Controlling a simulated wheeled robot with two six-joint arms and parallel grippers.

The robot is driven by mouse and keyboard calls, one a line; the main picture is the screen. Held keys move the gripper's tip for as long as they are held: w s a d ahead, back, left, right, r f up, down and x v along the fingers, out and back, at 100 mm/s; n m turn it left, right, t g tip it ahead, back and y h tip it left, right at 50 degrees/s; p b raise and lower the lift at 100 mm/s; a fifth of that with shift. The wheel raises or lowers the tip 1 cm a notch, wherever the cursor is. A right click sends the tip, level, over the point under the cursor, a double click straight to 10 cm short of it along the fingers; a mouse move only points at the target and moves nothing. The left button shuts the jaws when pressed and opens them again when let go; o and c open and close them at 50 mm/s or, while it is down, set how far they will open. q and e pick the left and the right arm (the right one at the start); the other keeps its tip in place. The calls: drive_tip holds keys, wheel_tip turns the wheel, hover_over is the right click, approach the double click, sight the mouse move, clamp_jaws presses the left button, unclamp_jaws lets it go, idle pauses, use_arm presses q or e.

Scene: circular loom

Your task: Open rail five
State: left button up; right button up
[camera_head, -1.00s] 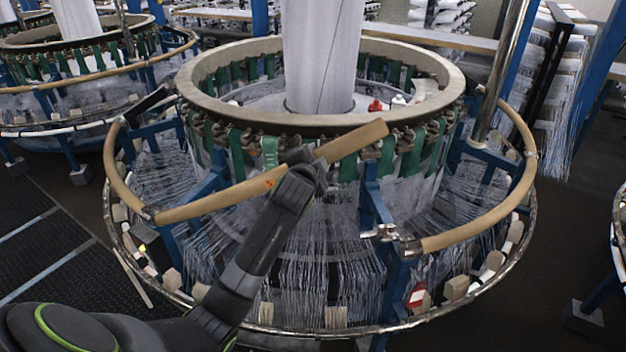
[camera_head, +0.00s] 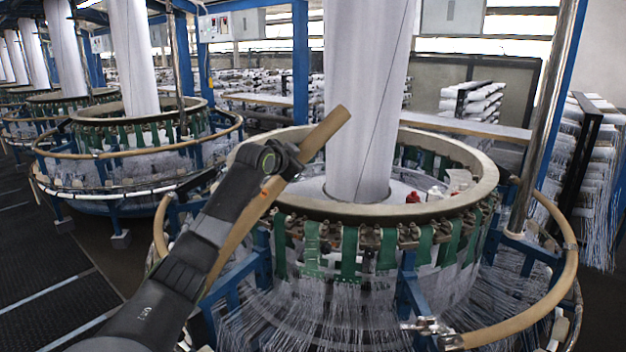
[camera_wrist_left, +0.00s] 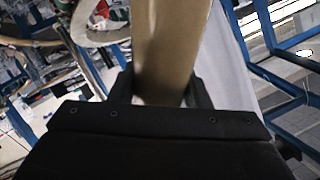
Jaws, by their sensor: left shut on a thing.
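A tan curved rail section (camera_head: 244,219) stands tilted up at the front left of the near circular loom, its free end raised toward the fabric column. My left gripper (camera_head: 286,160) is shut on this rail near its upper end. In the left wrist view the rail (camera_wrist_left: 168,45) runs between the two fingers of the left gripper (camera_wrist_left: 160,92). The fixed rail on the right side (camera_head: 520,318) stays low around the loom, with a metal latch (camera_head: 430,326) at its open end. The lower left end of the raised rail is hidden behind my arm. My right gripper does not show.
The loom's pale ring (camera_head: 440,208) and white fabric column (camera_head: 362,100) stand just right of the gripper. A steel post (camera_head: 540,120) rises at the right. A second loom (camera_head: 140,135) stands behind at the left. Dark floor mats (camera_head: 50,270) lie at the left.

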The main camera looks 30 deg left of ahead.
use_arm(q)
drive_tip(key=shift+w+a+r, duration=0.1)
drive_tip(key=shift+a+r, duration=0.3)
drive_tip(key=shift+a, duration=0.35)
drive_tip(key=shift+a+r, duration=0.35)
drive_tip(key=shift+a, duration=0.35)
drive_tip(key=o, duration=1.4)
drive_tip(key=shift+s+b, duration=0.25)
drive_tip(key=shift+b, duration=0.05)
drive_tip(key=b+v, duration=0.8)
drive_tip(key=v, duration=0.9)
drive_tip(key=shift+a+r+b, duration=0.15)
drive_tip(key=shift+a+b, duration=0.05)
drive_tip(key=shift+b, duration=0.2)
drive_tip(key=shift+w, duration=0.1)
